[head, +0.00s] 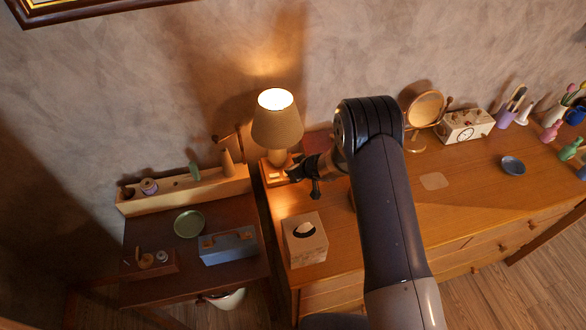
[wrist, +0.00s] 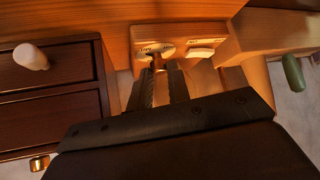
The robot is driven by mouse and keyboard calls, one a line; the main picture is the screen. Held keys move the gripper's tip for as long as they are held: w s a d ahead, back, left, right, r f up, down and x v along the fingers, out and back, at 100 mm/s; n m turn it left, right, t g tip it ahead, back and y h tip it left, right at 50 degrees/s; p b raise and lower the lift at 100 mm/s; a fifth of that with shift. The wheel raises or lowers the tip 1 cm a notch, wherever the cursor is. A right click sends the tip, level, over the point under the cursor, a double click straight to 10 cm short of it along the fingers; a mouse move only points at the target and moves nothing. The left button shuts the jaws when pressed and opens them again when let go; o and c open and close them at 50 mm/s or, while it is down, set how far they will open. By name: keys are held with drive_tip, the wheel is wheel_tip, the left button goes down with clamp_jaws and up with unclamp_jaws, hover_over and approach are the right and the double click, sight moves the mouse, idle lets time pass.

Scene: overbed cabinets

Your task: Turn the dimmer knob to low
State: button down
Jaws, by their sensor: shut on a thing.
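The dimmer knob (wrist: 158,63) is a small brownish knob on a pale round dial at the left of a control panel (wrist: 178,42). The lettering near it is too small to read surely, so I cannot tell its setting. My gripper (wrist: 160,72) is shut on the knob, its two dark fingers hiding part of it. In the head view my gripper (head: 294,173) reaches the wooden box (head: 272,181) under the lit lamp (head: 277,125). The knob is not discernible there.
A pale switch (wrist: 200,53) sits right of the dial. In the head view a tissue box (head: 304,245) stands in front of the lamp.

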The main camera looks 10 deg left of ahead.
drive_tip(key=c, duration=1.3)
unclamp_jaws()
drive_tip(key=shift+c, duration=0.2)
drive_tip(key=shift+s+d+r, duration=0.1)
drive_tip(key=b+v, duration=0.1)
drive_tip(key=v, duration=0.9)
drive_tip(key=shift+r, duration=0.25)
drive_tip(key=shift+d, duration=0.15)
drive_tip(key=shift+c, duration=0.3)
